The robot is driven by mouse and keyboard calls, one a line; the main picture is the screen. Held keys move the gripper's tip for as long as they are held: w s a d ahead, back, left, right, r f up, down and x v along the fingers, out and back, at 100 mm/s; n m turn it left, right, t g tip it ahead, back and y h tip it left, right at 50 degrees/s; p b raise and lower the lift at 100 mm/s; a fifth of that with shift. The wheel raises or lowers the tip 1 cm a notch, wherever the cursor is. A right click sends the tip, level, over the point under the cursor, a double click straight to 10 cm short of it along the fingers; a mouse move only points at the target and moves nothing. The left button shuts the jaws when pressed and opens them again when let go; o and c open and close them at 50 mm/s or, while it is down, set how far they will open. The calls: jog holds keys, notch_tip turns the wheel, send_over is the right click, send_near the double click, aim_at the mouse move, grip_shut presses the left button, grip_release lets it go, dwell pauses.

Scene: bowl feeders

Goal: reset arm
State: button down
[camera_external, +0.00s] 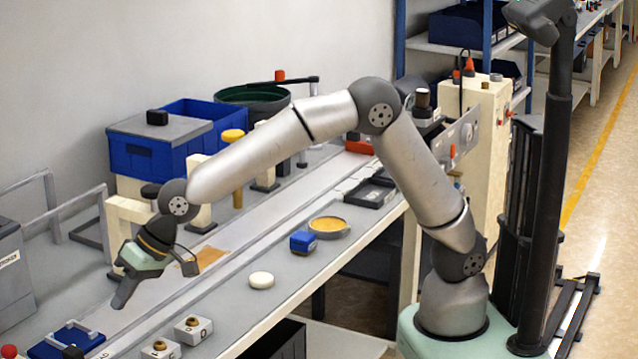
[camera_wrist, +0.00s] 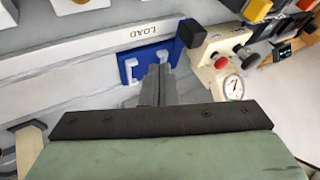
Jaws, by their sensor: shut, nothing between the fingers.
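My gripper (camera_external: 122,292) hangs at the left end of the long workbench in the external view, pointing down and to the left. Its fingers are shut with nothing between them. In the wrist view the closed fingers (camera_wrist: 158,84) point toward a blue plate (camera_wrist: 150,62) with pale fittings, beside a rail marked LOAD. The same blue plate (camera_external: 62,344) shows at the lower left of the external view. My fingertips are above the bench, apart from the plate.
A white disc (camera_external: 261,280), a small blue block (camera_external: 303,242) and a round yellow-filled dish (camera_external: 328,227) sit on the bench (camera_external: 232,305). Two small light boxes (camera_external: 193,329) stand near the front edge. Blue bins (camera_external: 150,157) stand behind. A gauge (camera_wrist: 234,87) shows in the wrist view.

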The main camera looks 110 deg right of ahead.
jog(key=s+n+g+p, duration=0.2)
jog(key=s+n+g, duration=0.1)
jog(key=s, duration=1.9)
jog(key=s+d+r+n+g+p, duration=0.1)
jog(key=s+n+g, duration=0.3)
jog(key=s, duration=1.8)
jog(key=shift+d+r+n+h+p, duration=0.3)
jog(key=shift+n+p, duration=0.3)
jog(key=shift+p, duration=0.3)
